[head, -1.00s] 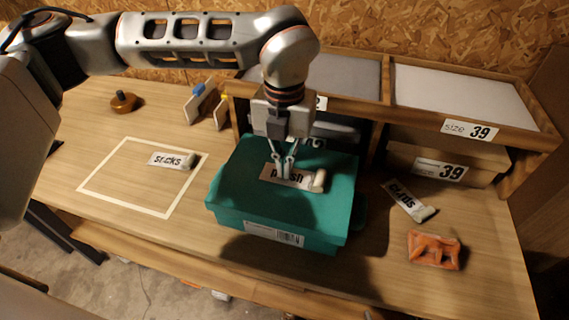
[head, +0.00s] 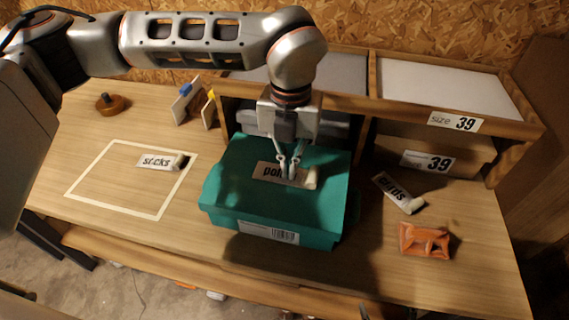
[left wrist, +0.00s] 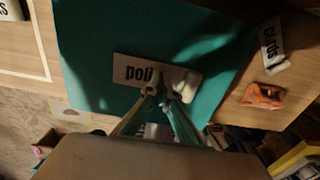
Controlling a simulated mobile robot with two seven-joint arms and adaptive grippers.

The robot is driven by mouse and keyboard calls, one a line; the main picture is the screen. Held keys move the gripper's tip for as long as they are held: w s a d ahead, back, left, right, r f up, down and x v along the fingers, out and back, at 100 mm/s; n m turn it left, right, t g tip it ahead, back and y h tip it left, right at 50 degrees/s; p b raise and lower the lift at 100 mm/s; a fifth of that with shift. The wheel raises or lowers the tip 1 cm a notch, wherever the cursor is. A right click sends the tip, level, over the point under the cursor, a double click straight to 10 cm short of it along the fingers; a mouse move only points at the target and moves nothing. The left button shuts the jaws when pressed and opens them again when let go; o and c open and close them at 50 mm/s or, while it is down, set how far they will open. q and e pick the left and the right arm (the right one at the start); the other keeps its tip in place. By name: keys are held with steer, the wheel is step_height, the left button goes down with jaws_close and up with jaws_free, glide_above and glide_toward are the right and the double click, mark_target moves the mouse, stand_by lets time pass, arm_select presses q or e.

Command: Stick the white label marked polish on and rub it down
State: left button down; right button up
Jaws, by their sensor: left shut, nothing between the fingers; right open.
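The white label marked polish (head: 266,170) lies flat on the lid of the teal box (head: 228,190). A pale rolled end shows at the label's right side. My left gripper (head: 290,178) is shut and empty, its fingertips down at the label's right half, covering the last letters. In the left wrist view the label (left wrist: 130,69) reads "poli" and the closed fingertips (left wrist: 162,95) are at its lower edge; I cannot tell whether they press on it. My right gripper is not in view.
A cards label (head: 392,188) and an orange packet (head: 424,240) lie right of the box. A wooden shelf (head: 400,110) stands behind. A round wooden knob (head: 112,105) is at the back left.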

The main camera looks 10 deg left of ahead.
arm_select(q)
steer(key=shift+r, duration=0.2)
arm_select(e)
steer(key=shift+w+r, duration=0.1)
steer(key=shift+r, duration=0.25)
arm_select(q)
steer(key=shift+f, duration=0.25)
arm_select(e)
steer(key=shift+f, duration=0.15)
arm_select(q)
steer(key=shift+r+p, duration=0.6)
steer(key=shift+r, duration=0.25)
steer(key=shift+r+p, duration=1.55)
steer(key=shift+r, duration=1.2)
arm_select(e)
steer(key=shift+t, duration=0.4)
steer(key=r, duration=0.1)
steer(key=w+r, duration=0.1)
steer(key=r, duration=0.3)
steer(key=shift+w+r, duration=0.2)
steer(key=shift+w, duration=0.05)
